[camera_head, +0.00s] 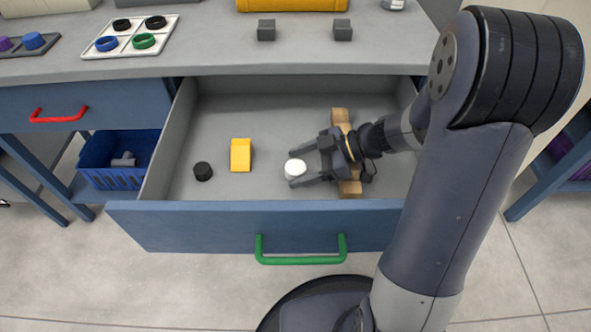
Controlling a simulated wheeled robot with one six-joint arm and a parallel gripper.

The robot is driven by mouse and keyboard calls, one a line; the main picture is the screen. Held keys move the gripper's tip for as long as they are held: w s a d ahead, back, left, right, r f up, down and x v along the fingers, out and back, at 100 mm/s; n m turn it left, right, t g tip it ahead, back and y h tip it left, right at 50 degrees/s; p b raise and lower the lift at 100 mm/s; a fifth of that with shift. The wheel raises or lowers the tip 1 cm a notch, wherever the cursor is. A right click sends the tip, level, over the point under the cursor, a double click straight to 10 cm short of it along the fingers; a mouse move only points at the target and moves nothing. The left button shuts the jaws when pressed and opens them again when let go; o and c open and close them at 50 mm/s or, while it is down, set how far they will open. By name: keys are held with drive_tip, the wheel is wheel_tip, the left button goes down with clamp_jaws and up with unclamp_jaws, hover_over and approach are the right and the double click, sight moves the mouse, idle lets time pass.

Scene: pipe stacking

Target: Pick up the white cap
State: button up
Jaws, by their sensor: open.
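The white cap (295,168) is a small round piece on the floor of the open drawer (270,113), near the drawer's front wall. My gripper (298,166) reaches in from the right with its fingers pointing left. The fingers are spread, one on the far side and one on the near side of the cap. I cannot tell whether either finger touches it. The cap appears to rest on the drawer floor.
A black cap (203,171) and a yellow block (241,155) lie left of the white cap. A tan wooden piece (350,187) lies partly under my gripper. The drawer front has a green handle (301,258). The drawer's back left is clear.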

drive_tip(key=shift+c, duration=0.6)
drive_tip(key=c, duration=0.9)
drive_tip(key=shift+r, duration=0.1)
drive_tip(key=shift+c, duration=0.2)
